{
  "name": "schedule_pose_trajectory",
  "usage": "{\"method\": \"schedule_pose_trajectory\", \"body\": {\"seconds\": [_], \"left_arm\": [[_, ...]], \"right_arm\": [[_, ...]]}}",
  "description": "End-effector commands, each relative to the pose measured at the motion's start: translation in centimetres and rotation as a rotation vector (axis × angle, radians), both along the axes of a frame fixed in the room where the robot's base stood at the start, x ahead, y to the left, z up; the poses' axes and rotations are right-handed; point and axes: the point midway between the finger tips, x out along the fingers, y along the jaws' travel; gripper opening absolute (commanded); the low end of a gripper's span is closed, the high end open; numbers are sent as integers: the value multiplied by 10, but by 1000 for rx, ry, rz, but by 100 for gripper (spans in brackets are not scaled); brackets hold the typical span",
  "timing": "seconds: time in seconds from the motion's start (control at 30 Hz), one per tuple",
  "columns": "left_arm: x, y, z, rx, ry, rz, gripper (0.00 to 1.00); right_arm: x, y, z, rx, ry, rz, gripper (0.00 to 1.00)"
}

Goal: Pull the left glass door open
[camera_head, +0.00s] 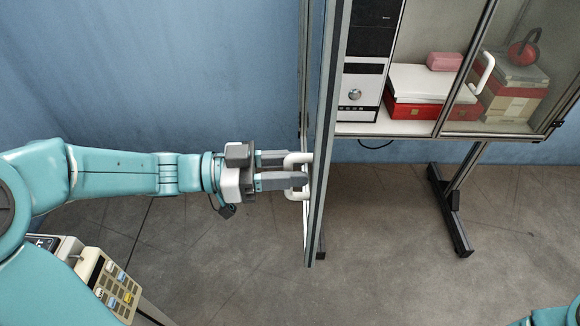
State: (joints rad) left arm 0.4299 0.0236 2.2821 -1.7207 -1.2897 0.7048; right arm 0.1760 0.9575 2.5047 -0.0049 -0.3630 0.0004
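The left glass door (327,130) stands swung far out from the cabinet and shows almost edge-on. Its white handle (290,192) sticks out to the left from its lower part. My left gripper (288,169) reaches in from the left at the handle. Its two grey fingers lie on either side of the handle bar, close around it, and the nearer finger hides part of it. My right gripper is out of view; only a bit of my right arm shows at the bottom right corner.
The cabinet holds a black and silver computer tower (362,92) and red-and-white boxes (417,85). The closed right glass door (500,95) has a white handle (482,73). A dark stand foot (450,212) rests on the floor. A keypad device (112,285) is at lower left.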

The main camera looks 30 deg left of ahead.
Motion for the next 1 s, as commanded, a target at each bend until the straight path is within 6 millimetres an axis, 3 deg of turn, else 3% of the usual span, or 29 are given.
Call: {"method": "schedule_pose_trajectory", "body": {"seconds": [0.43,0.57,1.0], "left_arm": [[-1,0,-1,5,2,-1,38],[-5,10,-2,5,1,5,38],[-58,105,-2,5,3,7,38]], "right_arm": [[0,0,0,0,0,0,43],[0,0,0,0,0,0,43],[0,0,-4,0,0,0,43]]}}
